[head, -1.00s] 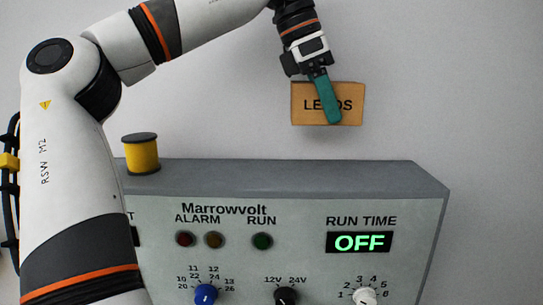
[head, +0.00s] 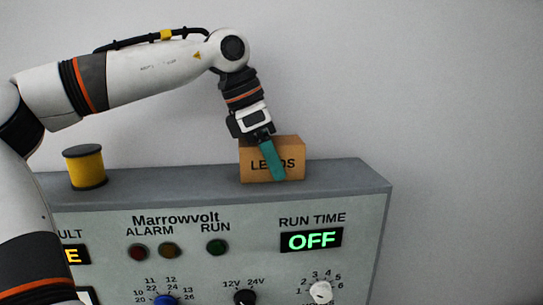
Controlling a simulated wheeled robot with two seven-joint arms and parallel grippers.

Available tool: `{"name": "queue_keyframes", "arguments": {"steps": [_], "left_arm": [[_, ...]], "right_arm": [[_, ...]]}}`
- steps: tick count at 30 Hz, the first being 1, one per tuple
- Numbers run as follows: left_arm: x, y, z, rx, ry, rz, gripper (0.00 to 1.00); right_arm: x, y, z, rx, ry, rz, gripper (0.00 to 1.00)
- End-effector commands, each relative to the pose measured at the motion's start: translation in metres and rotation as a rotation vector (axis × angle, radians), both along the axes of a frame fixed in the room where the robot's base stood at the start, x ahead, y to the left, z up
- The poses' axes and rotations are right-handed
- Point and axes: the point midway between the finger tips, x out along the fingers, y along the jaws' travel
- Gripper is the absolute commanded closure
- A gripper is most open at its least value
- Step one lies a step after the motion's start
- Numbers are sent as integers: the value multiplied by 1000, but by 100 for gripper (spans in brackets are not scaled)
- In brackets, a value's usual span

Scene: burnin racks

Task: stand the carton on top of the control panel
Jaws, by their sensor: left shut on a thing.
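The carton (head: 291,163) is a small brown box with "LEADS" printed on its front. It is upright at the top of the grey control panel (head: 341,177), right of the middle. Its lower edge meets the panel's top surface in the picture; I cannot tell for sure whether it bears on it. My left gripper (head: 271,160) reaches down from above and is shut on the carton. One teal finger crosses the carton's front and hides part of the lettering; the other finger is hidden. My right gripper is not in view.
A yellow spool (head: 86,168) with dark ends stands on the panel's top at the left. The panel top is clear between spool and carton and at the right end. The panel front has lamps, knobs and a display (head: 311,241) reading OFF. A plain grey wall is behind.

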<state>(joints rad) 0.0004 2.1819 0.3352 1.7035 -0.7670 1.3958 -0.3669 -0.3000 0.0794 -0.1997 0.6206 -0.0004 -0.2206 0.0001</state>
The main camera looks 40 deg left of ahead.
Motion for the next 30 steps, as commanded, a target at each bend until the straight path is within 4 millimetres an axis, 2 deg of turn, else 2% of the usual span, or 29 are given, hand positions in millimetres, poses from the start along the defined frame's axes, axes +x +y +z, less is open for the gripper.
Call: {"name": "queue_keyframes", "arguments": {"steps": [1,4,16,20,30], "left_arm": [[0,0,-1,0,0,0,39],[0,0,-1,1,1,0,22],[-1,2,6,1,-2,1,22],[-7,7,25,1,-4,2,22],[-29,23,91,1,-3,2,22]], "right_arm": [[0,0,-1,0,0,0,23],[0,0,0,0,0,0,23],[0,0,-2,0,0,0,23],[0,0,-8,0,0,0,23],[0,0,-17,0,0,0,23]]}}
